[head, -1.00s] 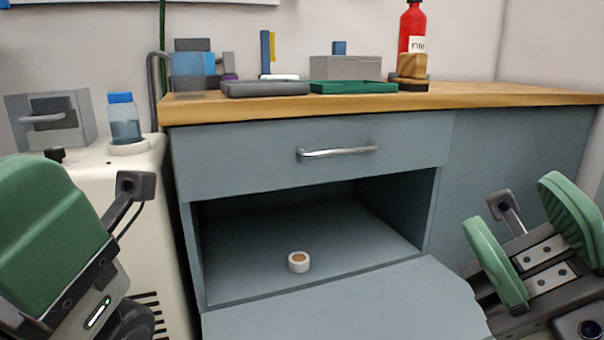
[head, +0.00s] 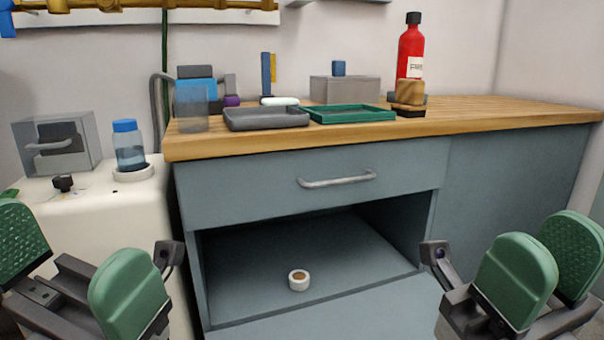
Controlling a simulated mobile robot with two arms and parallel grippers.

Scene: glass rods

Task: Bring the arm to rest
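My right gripper (head: 542,262) is at the lower right. Its two green pads stand apart with nothing between them. My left gripper (head: 68,266) is at the lower left. Its green pads are wide apart and no object shows between them. Both grippers are in front of the blue-grey cabinet, to either side of its open lower compartment, and neither appears to touch anything. The upper parts of both arms are out of view.
The lower compartment holds a white tape roll (head: 299,280); its door (head: 350,315) is folded down. The wooden counter (head: 400,128) carries a grey tray (head: 265,119), a green tray (head: 352,114) and a red bottle (head: 411,50). A blue-capped jar (head: 129,148) stands on the white unit at left.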

